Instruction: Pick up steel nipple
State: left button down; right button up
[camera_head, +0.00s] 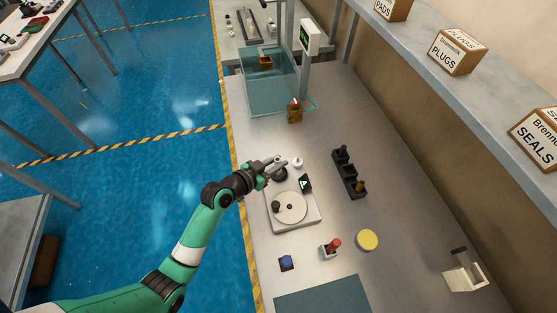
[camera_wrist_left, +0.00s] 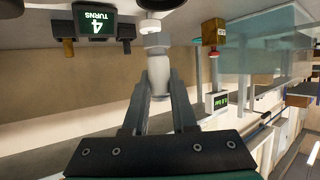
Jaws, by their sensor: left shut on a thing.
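My left gripper (camera_head: 276,164) comes in from the left and hangs above the far side of the white turntable device. In the left wrist view, its two fingers (camera_wrist_left: 158,86) are shut on a pale metal cylindrical piece, which looks like the steel nipple (camera_wrist_left: 157,68). A whitish faceted end (camera_wrist_left: 156,42) sticks out beyond the fingertips. In the head view the held piece is mostly hidden by the gripper. My right gripper is not in view.
The turntable device (camera_head: 307,221) with a small display is close below the gripper. A black stand (camera_head: 343,171) is to the right, and a clear water tank (camera_head: 258,97) behind. A red-topped piece (camera_head: 331,247), a yellow disc (camera_head: 367,240) and a blue piece (camera_head: 286,263) lie nearer.

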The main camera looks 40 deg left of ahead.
pick_arm(q)
jog(key=s+d+r+p, duration=0.3)
jog(key=s+d+r, duration=0.3)
jog(key=s, duration=0.4)
jog(key=shift+d+r, duration=0.4)
jog(key=shift+r, duration=0.35)
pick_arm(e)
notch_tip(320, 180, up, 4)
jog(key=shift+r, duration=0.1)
